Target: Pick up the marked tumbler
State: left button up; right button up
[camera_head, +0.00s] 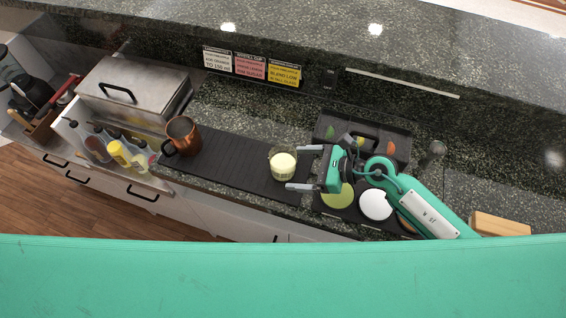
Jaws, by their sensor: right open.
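A clear tumbler (283,163) with pale yellow contents stands upright on the dark ribbed bar mat (232,158). No separate mark on it can be made out. My right gripper (296,168) is open and comes in from the right, its two fingers pointing left. The fingertips are level with the tumbler's right side, one above it and one below it in the picture. No contact can be made out. My left gripper is not in view.
A copper mug (182,136) stands at the mat's left end. Several bottles sit in a rack (75,135) further left, below a steel lidded box (135,92). A garnish tray (330,125), a white dish (375,204) and a wooden block (499,225) lie to the right.

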aim_at(283, 166)
jog(key=shift+a, duration=0.35)
jog(key=p+x, duration=0.1)
jog(key=x, duration=0.1)
jog(key=p+x, duration=0.1)
jog(key=x, duration=0.1)
jog(key=shift+w+p, duration=0.3)
jog(key=shift+a+f, duration=0.2)
jog(key=shift+a, duration=0.05)
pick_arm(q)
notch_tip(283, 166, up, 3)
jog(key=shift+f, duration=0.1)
pick_arm(e)
jog(key=c, duration=1.3)
